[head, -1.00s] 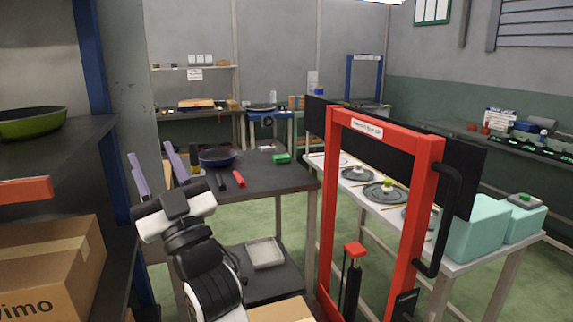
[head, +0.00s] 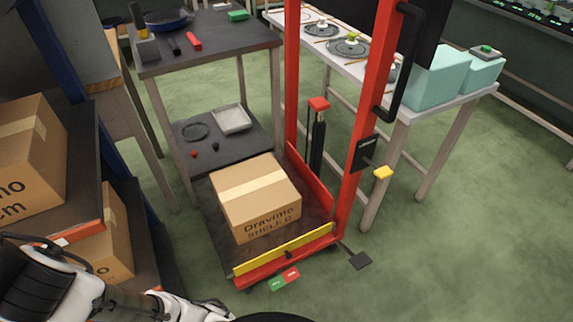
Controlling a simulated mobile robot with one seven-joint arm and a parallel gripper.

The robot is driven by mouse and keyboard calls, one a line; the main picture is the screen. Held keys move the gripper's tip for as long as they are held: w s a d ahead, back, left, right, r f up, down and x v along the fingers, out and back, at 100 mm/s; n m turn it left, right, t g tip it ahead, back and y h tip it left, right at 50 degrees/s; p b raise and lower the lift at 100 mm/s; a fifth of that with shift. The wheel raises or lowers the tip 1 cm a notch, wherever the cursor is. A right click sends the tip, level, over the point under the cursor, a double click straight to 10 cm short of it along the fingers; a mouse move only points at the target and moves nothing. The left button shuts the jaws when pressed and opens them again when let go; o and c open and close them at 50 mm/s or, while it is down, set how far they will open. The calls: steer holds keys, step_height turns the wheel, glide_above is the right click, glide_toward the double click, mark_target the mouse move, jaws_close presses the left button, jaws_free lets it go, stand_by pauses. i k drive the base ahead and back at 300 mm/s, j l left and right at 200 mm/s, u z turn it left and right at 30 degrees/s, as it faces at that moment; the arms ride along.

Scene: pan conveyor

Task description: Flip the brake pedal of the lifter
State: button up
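The lifter (head: 292,70) is a red upright frame with a low dark platform at its foot, in the middle of the head view. A small two-coloured pedal (head: 285,279), green on the left and red on the right, sits low at its front edge, just below the yellow-and-red front bar (head: 285,249). I take this as the brake pedal. A separate black pedal (head: 360,261) sticks out at the lifter's right front corner. My arm shows at the lower left, but my gripper's fingers are not in view.
A cardboard box (head: 256,196) sits on the lifter's platform. A shelf with boxes (head: 30,155) stands at the left. A dark table (head: 215,40) is behind the lifter, and a white conveyor table (head: 455,95) is at the right. The green floor (head: 440,270) at the front right is clear.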

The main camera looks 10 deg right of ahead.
mark_target(288, 277)
steer(key=k+j+z, duration=0.15)
steer(key=k, duration=0.4)
steer(key=k+j+z, duration=0.2)
steer(key=k, duration=0.3)
steer(key=i+l, duration=0.3)
steer(key=l, duration=0.2)
steer(key=i+l+z, duration=0.1)
steer(key=i+l, duration=0.25)
steer(key=l, duration=0.2)
